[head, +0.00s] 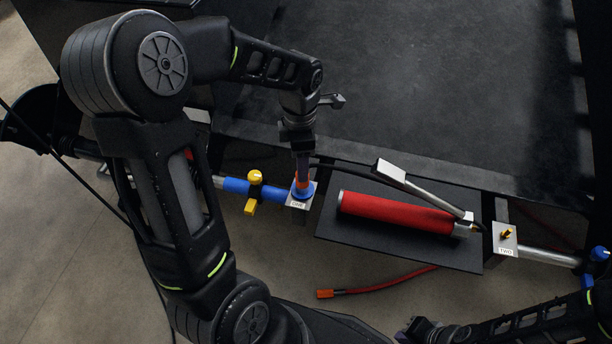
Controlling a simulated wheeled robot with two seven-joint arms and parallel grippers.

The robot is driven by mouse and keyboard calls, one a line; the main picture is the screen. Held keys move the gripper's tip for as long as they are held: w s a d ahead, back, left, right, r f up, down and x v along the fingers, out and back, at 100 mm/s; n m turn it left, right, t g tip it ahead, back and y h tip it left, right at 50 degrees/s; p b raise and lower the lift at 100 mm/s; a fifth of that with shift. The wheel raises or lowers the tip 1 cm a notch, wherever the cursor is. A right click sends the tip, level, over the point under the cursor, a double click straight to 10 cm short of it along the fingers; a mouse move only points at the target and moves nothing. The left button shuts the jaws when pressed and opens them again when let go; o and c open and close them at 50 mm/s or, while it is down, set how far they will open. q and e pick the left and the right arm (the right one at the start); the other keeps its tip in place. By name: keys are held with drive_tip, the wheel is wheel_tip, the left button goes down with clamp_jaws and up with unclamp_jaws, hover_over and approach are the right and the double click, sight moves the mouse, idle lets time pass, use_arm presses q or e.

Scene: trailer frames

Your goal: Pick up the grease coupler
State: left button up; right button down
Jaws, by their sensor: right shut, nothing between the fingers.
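A red grease gun (395,212) with a silver lever (433,191) lies on a black tray (345,245). A black hose (345,170) runs along the tray's far edge towards my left gripper (302,178). I cannot make out the grease coupler with certainty. My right gripper (412,330) is at the bottom edge, partly cut off, shut and empty, apart from the tray.
A blue pipe with a yellow valve (255,178) is left of the fitting. A plate marked TWO (505,238) stands right of the tray. A red hose with an orange end (326,293) hangs below the tray. The dark trailer deck (400,80) behind is clear.

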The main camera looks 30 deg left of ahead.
use_arm(q)
drive_tip(key=shift+f+b, duration=0.35)
drive_tip(key=shift+f, duration=1)
drive_tip(key=shift+f, duration=0.5)
wheel_tip(320, 180, down, 4)
drive_tip(key=shift+s+d+f+b, duration=0.1)
drive_tip(key=shift+f+b, duration=0.05)
drive_tip(key=shift+b, duration=0.75)
drive_tip(key=shift+c, duration=0.4)
clamp_jaws()
